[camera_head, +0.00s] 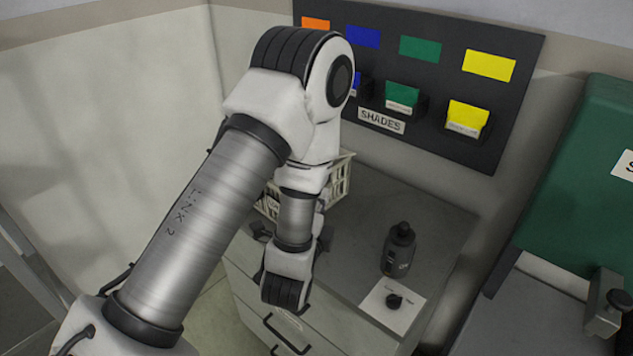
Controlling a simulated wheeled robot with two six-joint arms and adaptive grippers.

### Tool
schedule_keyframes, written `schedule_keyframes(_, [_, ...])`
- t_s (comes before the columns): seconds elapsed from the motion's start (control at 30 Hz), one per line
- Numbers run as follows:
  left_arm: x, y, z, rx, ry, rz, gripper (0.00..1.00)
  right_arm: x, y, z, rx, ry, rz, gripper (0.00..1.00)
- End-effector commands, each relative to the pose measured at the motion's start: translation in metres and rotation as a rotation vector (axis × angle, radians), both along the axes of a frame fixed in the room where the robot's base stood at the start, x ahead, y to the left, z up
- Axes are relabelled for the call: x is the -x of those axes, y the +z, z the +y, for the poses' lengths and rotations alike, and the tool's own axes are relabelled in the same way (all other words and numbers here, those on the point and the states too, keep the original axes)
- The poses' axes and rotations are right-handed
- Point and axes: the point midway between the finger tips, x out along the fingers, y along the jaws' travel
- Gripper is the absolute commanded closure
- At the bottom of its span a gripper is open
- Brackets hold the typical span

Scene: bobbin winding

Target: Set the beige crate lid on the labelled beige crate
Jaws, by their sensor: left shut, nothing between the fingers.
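A beige slatted crate (338,184) stands at the back left of the grey cabinet top, largely hidden behind my left arm. A small part of a pale label shows low on its front side. I cannot make out a separate crate lid, nor whether one lies on the crate. My left arm reaches over from the lower left and bends down in front of the crate. My left gripper (262,232) shows only as dark parts beside the wrist, close to the crate's front. It is shut and empty; its fingertips are mostly hidden. My right gripper is out of view.
A dark bottle (399,250) stands on the grey cabinet top (435,205), behind a white card (392,306) with a black knob-like piece. A dark "SHADES" board (440,120) with coloured bins hangs behind. A green machine (585,180) stands right. The cabinet's middle is clear.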

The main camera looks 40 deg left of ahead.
Motion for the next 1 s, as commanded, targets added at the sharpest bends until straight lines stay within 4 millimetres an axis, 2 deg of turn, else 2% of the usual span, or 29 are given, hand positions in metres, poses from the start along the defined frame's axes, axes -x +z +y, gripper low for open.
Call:
schedule_keyframes(0.03, [-0.004,-0.011,0.001,0.002,-0.001,-0.008,1.0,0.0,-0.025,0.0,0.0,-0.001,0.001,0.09])
schedule_keyframes(0.13, [-0.013,-0.009,0.005,0.003,-0.003,-0.009,1.0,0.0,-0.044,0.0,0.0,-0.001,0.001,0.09])
schedule_keyframes(0.23, [-0.035,-0.007,0.013,0.004,-0.003,-0.01,1.0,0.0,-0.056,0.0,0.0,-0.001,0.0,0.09])
schedule_keyframes(0.27, [-0.042,0.003,0.015,0.003,-0.003,-0.004,1.0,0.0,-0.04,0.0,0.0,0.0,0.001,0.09])
schedule_keyframes(0.3, [-0.05,0.005,0.018,0.002,-0.003,-0.002,1.0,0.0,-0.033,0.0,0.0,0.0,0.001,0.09])
schedule_keyframes(0.47, [-0.083,0.005,0.03,0.002,-0.003,-0.002,1.0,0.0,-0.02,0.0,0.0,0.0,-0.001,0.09])
schedule_keyframes(0.6, [-0.077,0.004,0.054,0.006,0.0,-0.001,1.0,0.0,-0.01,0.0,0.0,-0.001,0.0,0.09])
schedule_keyframes(0.7, [-0.076,0.002,0.063,0.004,-0.003,0.0,1.0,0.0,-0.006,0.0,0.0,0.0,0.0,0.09])
schedule_keyframes(1.0, [-0.075,0.0,0.067,0.001,-0.006,-0.001,1.0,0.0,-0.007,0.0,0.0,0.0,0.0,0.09])
